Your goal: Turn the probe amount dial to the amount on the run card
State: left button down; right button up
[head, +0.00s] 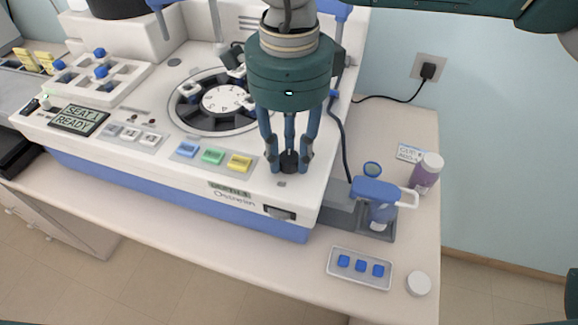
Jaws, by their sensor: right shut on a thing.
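My right gripper (289,163) points down over the front right of the white staining machine (180,125). Its fingers are shut around a small black knob (289,158) on the machine's top panel, which seems to be the probe amount dial. The fingers hide much of the knob, and I cannot read its setting or any marks around it. A small white card with blue writing (410,153), perhaps the run card, lies on the bench at the right; its text is too small to read surely. My left gripper is not in view.
Blue, green and yellow buttons (213,156) lie left of the knob. A display (78,119) reads "SEAT 1 READY". A blue-topped dispenser (376,191), a purple bottle (426,173), a tray with blue pieces (360,284) and a white cap (418,284) stand right of the machine.

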aim_at(289, 157)
jog(key=shift+m+b, duration=1.5)
jog(key=shift+m, duration=0.1)
jog(key=shift+r, duration=0.1)
jog(key=o, duration=1.2)
notch_tip(289, 157, up, 12)
jog(key=shift+f, duration=0.1)
